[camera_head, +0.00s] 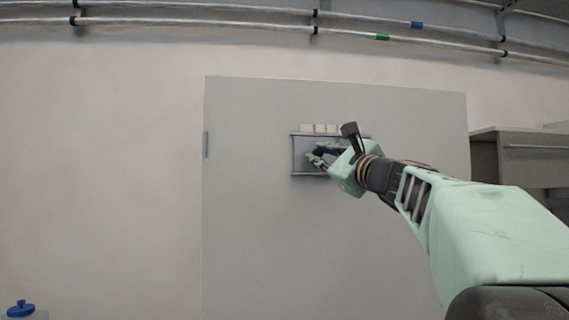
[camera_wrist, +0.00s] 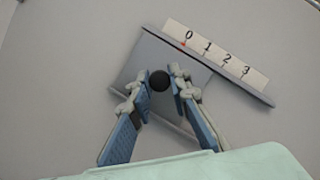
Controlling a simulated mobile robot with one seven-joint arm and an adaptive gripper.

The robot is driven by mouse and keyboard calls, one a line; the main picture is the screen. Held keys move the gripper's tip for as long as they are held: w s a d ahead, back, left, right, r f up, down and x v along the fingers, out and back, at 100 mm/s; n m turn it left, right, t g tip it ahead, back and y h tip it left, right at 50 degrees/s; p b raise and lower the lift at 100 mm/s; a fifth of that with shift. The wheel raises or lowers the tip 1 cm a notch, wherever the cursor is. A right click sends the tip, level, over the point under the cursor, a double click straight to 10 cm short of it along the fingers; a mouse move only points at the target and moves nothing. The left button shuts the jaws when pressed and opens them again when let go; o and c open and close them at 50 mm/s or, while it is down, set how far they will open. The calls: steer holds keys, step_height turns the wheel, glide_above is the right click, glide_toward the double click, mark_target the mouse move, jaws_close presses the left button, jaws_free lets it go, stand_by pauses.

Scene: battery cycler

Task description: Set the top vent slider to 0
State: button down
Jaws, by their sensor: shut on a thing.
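The vent slider is a grey plate (camera_wrist: 135,72) with a round black knob (camera_wrist: 159,80), set between two rails. A white scale strip (camera_wrist: 216,55) marked 0, 1, 2, 3 runs along one rail. A small red mark (camera_wrist: 184,44) shows at the 0. My gripper (camera_wrist: 161,76) is shut on the knob, with one finger on each side of it. In the head view my gripper (camera_head: 315,158) reaches the slider frame (camera_head: 299,155) from the right and hides much of it, the knob included.
The slider is mounted on a large grey panel (camera_head: 258,220) on the wall. Pipes (camera_head: 200,22) run along the top. A grey cabinet (camera_head: 530,158) stands at the right. A blue-capped item (camera_head: 21,307) is at the lower left. The panel around the slider is clear.

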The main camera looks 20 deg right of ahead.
steer(key=shift+a, duration=0.2)
steer(key=c, duration=1.8)
jaws_free()
steer(key=shift+w+a, duration=0.1)
steer(key=shift+a, duration=0.05)
steer(key=shift+r, duration=0.1)
step_height(320, 180, up, 10)
steer(key=shift+f, duration=0.1)
